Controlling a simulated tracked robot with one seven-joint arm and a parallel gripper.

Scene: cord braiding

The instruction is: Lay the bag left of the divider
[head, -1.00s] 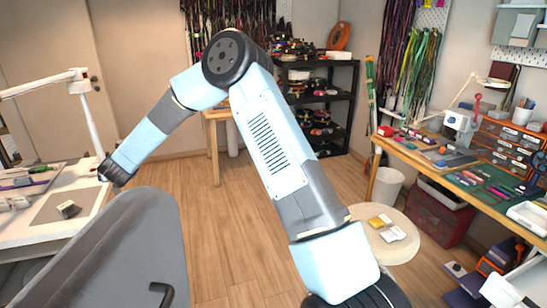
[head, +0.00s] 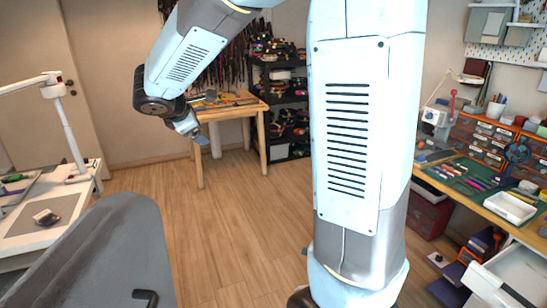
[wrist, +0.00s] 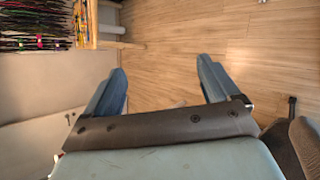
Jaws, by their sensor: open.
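My gripper (head: 197,134) hangs in the air left of the middle in the head view, over open floor. In the wrist view its two blue fingers (wrist: 161,68) are spread apart with only floor and wall behind them. I cannot make out the bag or the divider in either current view. A small pale and dark block (head: 45,217) lies on a grey mat on the left table, far from my gripper. My arm covers much of the head view's centre right.
A white-topped table (head: 22,242) with a lamp stands at left. A wooden table (head: 235,110) and black shelves stand behind. A cluttered workbench (head: 470,190) runs along the right, with an open white drawer (head: 515,275) at lower right. The middle floor (head: 225,230) is clear.

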